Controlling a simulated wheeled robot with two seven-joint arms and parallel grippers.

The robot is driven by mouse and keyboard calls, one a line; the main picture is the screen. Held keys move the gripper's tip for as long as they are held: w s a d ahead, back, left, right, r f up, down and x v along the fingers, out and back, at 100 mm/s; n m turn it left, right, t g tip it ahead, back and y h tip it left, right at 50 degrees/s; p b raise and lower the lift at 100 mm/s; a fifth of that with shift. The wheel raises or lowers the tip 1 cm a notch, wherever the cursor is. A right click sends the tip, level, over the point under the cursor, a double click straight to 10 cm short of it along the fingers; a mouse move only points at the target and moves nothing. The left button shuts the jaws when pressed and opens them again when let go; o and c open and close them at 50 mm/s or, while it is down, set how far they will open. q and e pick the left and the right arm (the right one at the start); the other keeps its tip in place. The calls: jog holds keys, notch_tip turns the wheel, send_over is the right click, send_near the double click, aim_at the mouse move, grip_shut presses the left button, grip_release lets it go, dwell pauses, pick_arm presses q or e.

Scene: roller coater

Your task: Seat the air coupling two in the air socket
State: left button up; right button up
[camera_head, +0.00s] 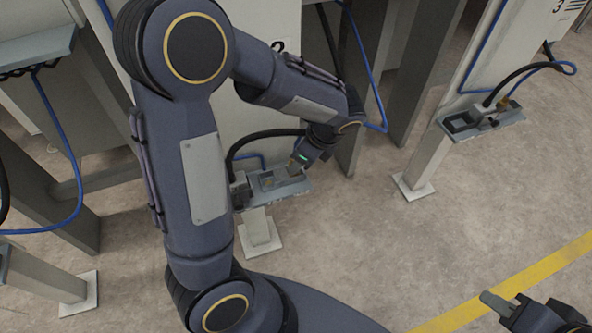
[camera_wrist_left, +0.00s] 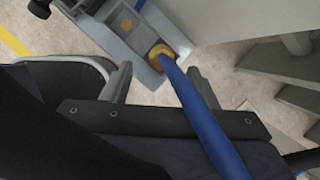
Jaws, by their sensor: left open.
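The air coupling two (camera_wrist_left: 160,53) is a yellow-orange fitting on the end of a blue hose (camera_wrist_left: 205,125). It is at the end of a grey bracket (camera_wrist_left: 110,30) in the left wrist view; I cannot tell whether it is seated. A round orange spot (camera_wrist_left: 127,25), possibly the socket, shows on the bracket. My left gripper (camera_wrist_left: 162,88) is open, its fingers apart on either side of the hose, short of the coupling. In the head view my left gripper (camera_head: 292,168) is over the bracket (camera_head: 290,190), hiding part of it. My right gripper (camera_head: 490,300) is at lower right, away from the bracket.
A black cable (camera_head: 262,135) arches to the bracket's left end. Grey legs (camera_head: 365,80) stand behind the left arm. Open floor (camera_head: 380,240) lies in front.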

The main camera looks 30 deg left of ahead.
pick_arm(q)
jog(key=b+x, duration=0.1)
jog(key=x, duration=0.2)
jog(key=shift+a+f, duration=0.2)
jog(key=shift+f, duration=0.15)
jog(key=shift+r, duration=0.1)
jog(key=c, duration=1.1)
